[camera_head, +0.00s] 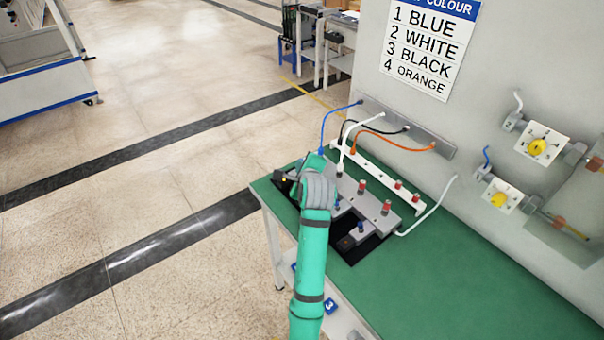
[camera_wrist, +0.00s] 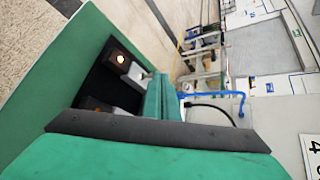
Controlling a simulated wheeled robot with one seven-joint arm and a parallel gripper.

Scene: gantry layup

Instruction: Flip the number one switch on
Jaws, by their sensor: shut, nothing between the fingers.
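A sign (camera_head: 428,40) on the wall pairs number 1 with blue, 2 with white, 3 with black and 4 with orange. My gripper (camera_wrist: 163,97) is shut and empty, beside these blocks. In the head view my wrist covers much of this area. I cannot tell which part is switch one.
The green bench top (camera_head: 450,275) is clear on the right. Red-topped posts (camera_head: 386,207) stand on the grey fixture. White, black and orange (camera_head: 408,149) cables hang from the wall strip (camera_head: 405,125). Yellow knobs (camera_head: 537,147) are on the wall at right.

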